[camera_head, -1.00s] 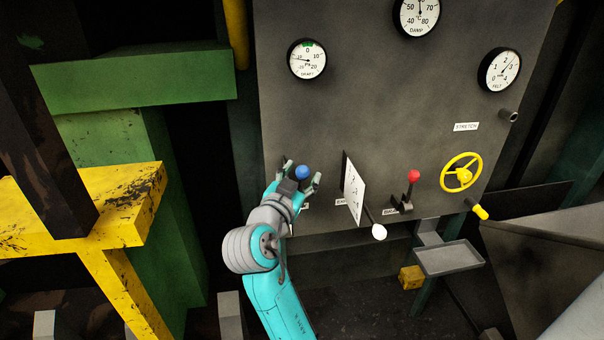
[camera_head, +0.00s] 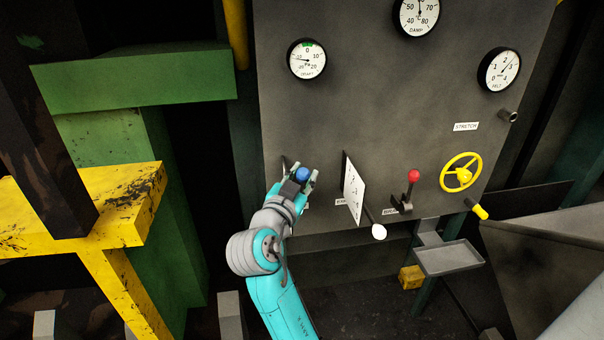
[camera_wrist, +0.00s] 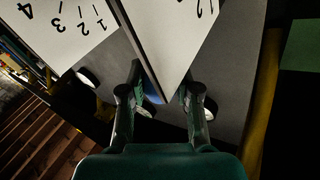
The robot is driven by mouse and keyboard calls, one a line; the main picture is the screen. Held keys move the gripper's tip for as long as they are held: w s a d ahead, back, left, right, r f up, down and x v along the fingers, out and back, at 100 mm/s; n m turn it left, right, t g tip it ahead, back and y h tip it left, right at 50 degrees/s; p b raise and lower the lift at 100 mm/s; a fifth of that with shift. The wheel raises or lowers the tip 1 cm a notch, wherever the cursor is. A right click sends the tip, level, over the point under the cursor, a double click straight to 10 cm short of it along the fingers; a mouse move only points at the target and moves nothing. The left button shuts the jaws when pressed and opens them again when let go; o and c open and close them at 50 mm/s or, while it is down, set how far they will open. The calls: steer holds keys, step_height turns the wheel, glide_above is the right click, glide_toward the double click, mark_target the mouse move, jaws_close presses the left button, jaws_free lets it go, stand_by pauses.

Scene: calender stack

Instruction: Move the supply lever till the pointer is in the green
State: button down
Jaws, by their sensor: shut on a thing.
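My gripper (camera_head: 302,179) is shut on the blue knob (camera_head: 302,173) of a lever at the lower left of the grey panel. The knob shows between the fingers in the head view. A sliver of blue (camera_wrist: 151,99) shows between them in the wrist view. The lever's shaft and its label are hidden by my gripper. The draft gauge (camera_head: 307,60) at the panel's upper left has a green patch at the top of its dial. Its thin pointer points left, outside the green.
A white plate (camera_head: 353,190) with markings stands out from the panel just right of my gripper, by a white-knobbed lever (camera_head: 378,232). Further right are a red-knobbed lever (camera_head: 413,176) and a yellow handwheel (camera_head: 461,173). A yellow beam (camera_head: 120,205) stands at left.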

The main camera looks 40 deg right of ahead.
steer(key=shift+s+a+f+h, duration=0.25)
steer(key=shift+s+f+h, duration=0.1)
steer(key=shift+s+h, duration=0.1)
steer(key=c, duration=0.8)
jaws_free()
steer(key=v, duration=1.2)
